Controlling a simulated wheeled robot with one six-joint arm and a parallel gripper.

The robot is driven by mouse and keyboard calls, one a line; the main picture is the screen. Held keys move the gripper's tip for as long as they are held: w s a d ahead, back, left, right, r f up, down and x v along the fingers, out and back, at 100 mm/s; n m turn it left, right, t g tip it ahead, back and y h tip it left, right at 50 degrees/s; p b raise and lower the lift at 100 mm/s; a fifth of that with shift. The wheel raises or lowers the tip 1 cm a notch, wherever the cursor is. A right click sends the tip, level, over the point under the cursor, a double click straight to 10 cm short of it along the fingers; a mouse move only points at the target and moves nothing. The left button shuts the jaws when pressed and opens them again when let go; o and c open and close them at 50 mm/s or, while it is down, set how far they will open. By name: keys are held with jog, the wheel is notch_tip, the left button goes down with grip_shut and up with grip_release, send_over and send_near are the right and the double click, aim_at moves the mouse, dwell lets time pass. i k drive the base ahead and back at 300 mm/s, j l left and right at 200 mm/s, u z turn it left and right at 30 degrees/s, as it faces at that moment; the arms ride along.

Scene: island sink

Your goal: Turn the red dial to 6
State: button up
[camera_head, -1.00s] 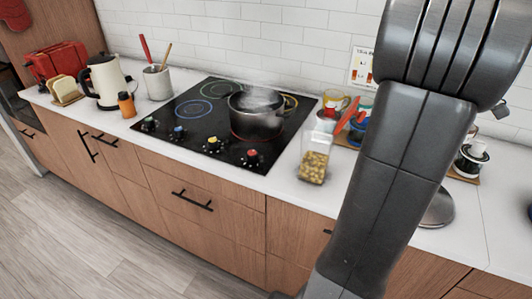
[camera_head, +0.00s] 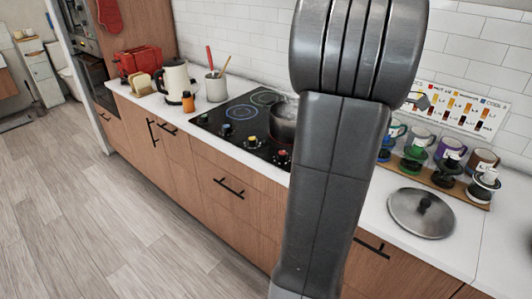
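The red dial (camera_head: 283,154) is the rightmost of several coloured dials along the front edge of the black cooktop (camera_head: 228,108). It is small in the head view and sits just left of my arm, which stands large in the middle of the picture. The number it points to is too small to read. A dark pot (camera_head: 283,120) stands on the cooktop behind the red dial, and my arm hides its right part.
A round lid (camera_head: 421,214) and several coffee drippers are to the right. The wooden floor (camera_head: 110,220) at left is clear.

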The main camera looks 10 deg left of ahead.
aim_at(282, 155)
jog(key=i+j+u, duration=0.1)
jog(key=i+j, duration=0.2)
jog(key=j, duration=0.2)
jog(key=i+j, duration=0.35)
jog(key=j+u, duration=0.05)
jog(key=j, duration=0.05)
